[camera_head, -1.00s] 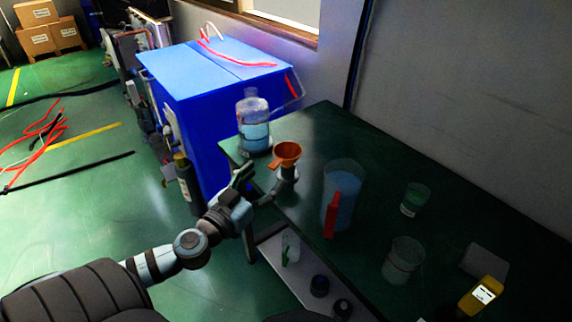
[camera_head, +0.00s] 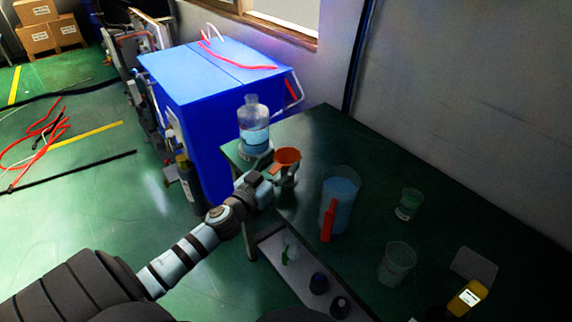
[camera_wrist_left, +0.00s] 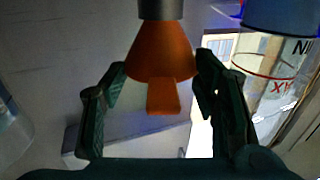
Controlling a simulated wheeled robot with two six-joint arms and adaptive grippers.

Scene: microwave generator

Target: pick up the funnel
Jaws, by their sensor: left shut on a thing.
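The orange funnel (camera_head: 288,155) stands wide end up near the left edge of the dark green table (camera_head: 320,130), over a pale support. My left gripper (camera_head: 272,178) reaches it from the left, and its fingers are hard to make out in the head view. In the left wrist view the funnel (camera_wrist_left: 162,58) lies between the two dark green fingers of my left gripper (camera_wrist_left: 162,72), its tab pointing toward the palm. The gripper is shut on the funnel. A grey cylinder (camera_wrist_left: 160,9) adjoins the funnel's narrow end. My right gripper is not in view.
A clear bottle (camera_head: 254,136) of blue liquid stands just behind the funnel. A jug (camera_head: 345,188) with a red handle stands to its right. A small beaker (camera_head: 409,204), an empty-looking beaker (camera_head: 397,264) and a yellow device (camera_head: 466,299) are farther right. A blue cabinet (camera_head: 205,95) stands behind.

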